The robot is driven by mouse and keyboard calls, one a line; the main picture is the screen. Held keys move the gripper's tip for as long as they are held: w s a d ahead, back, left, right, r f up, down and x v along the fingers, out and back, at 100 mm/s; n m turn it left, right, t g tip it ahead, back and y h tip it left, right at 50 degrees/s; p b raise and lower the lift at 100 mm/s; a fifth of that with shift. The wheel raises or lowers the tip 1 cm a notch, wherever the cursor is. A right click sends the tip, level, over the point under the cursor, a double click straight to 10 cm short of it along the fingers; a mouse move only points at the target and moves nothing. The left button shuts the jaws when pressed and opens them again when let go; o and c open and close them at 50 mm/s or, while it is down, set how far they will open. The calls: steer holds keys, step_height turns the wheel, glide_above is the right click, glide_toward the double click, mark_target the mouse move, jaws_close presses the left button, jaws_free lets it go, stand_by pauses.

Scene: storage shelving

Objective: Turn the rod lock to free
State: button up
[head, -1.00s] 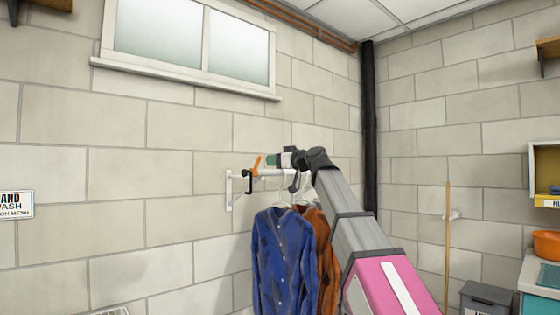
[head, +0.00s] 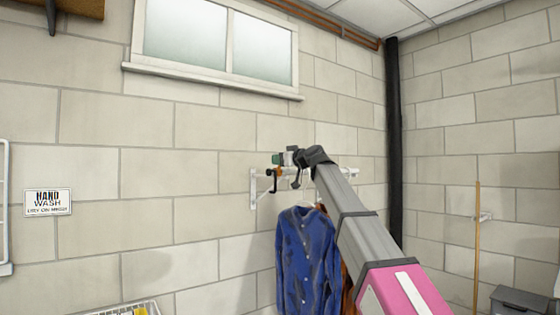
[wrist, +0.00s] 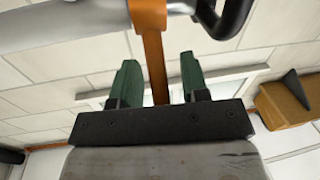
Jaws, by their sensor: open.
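The rod lock's orange lever (wrist: 153,50) runs between the two green fingers of my gripper (wrist: 158,62) in the wrist view. A gap shows on each side of it, so the jaws stand open around the lever without visibly pinching it. The lever's upper end meets the white rod (wrist: 75,28). In the head view my gripper (head: 281,159) is at the left part of the rod (head: 345,173), close to the wall bracket. It largely hides the lever there.
A blue shirt (head: 305,258) hangs from the rod, with a brown-orange garment (head: 347,290) partly behind my arm. A black hook (head: 271,182) sits beside the lever; dark curved metal (wrist: 228,18) shows close by in the wrist view. A white bracket (head: 253,188) meets the wall.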

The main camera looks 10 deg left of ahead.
steer(key=shift+w+a, duration=0.1)
steer(key=shift+a, duration=0.1)
jaws_close()
steer(key=shift+d+f, duration=0.1)
steer(key=shift+s+d+f+n+t+y, duration=0.15)
steer(key=shift+s+d+f+t+y, duration=0.25)
steer(key=shift+y, duration=0.35)
steer(key=shift+s+d+f+n+t+y, duration=0.15)
steer(key=shift+t+y, duration=0.35)
steer(key=shift+y, duration=0.25)
steer(key=shift+s+d+f+n+t+y, duration=0.15)
steer(key=shift+f+n+t+y, duration=0.15)
steer(key=shift+y, duration=0.45)
steer(key=shift+s+d+f+n+t+y, duration=0.15)
steer(key=shift+f+n+t+y, duration=0.15)
steer(key=shift+y, duration=0.5)
steer(key=shift+s+d+f+n+t+y, duration=0.1)
steer(key=shift+d+f+n+t+y, duration=0.15)
steer(key=shift+y, duration=0.5)
steer(key=shift+s, duration=0.1)
